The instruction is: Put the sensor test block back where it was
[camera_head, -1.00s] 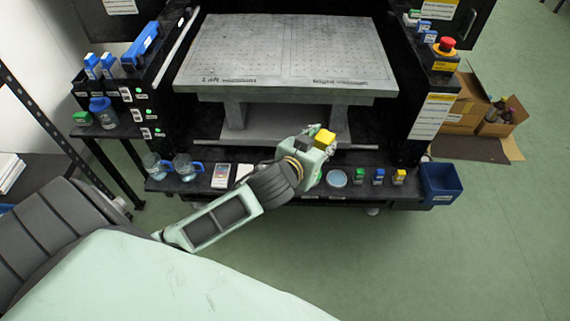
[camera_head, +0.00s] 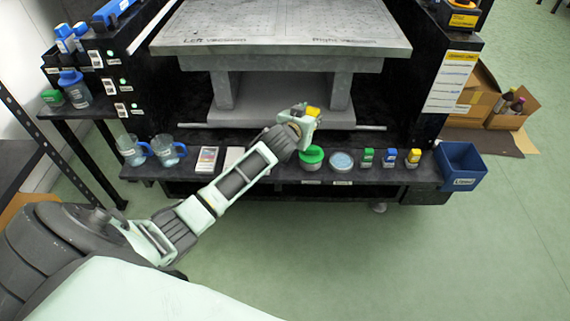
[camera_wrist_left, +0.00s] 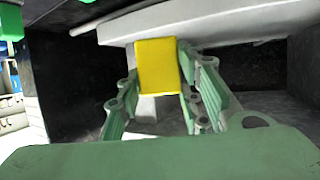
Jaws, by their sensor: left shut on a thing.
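My left gripper (camera_head: 308,118) reaches over the front shelf, in front of the raised grey table. It is shut on a yellow block, the sensor test block (camera_head: 312,111), which shows at its fingertips. In the left wrist view the block (camera_wrist_left: 157,66) is a plain yellow face between the two green fingers. The gripper's own body partly hides the block in the head view. The right gripper is not in view.
The grey table (camera_head: 280,48) stands above.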

